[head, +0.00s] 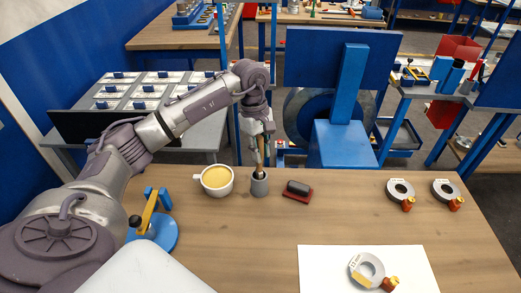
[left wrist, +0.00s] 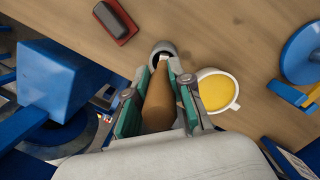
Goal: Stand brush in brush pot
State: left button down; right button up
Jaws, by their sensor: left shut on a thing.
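My left gripper (head: 259,140) is shut on the brush (head: 260,160), just above the grey brush pot (head: 260,187). The brush has a brown wooden handle and hangs roughly upright, with its lower end at the mouth of the pot. In the left wrist view the brush (left wrist: 159,102) sits between the green-padded fingers (left wrist: 158,104), and its far end overlaps the opening of the pot (left wrist: 160,48). I cannot tell how deep the brush reaches into the pot. My right gripper is in neither view.
A white cup of yellow liquid (head: 217,180) stands close left of the pot. A dark block on a red base (head: 297,191) lies to its right. A blue stand with a yellow arm (head: 153,230) is at left. A white sheet (head: 320,270) lies in front.

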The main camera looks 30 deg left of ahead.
aim_at(261, 167)
pick_arm(q)
jog(key=shift+f+b, duration=1.35)
jog(key=shift+f, duration=0.3)
jog(key=c, duration=1)
grip_release()
jog(key=shift+o, duration=0.2)
notch_tip(261, 167, up, 12)
jog(key=a, duration=0.1)
jog(key=shift+w+a, duration=0.2)
jog(key=shift+a, duration=0.2)
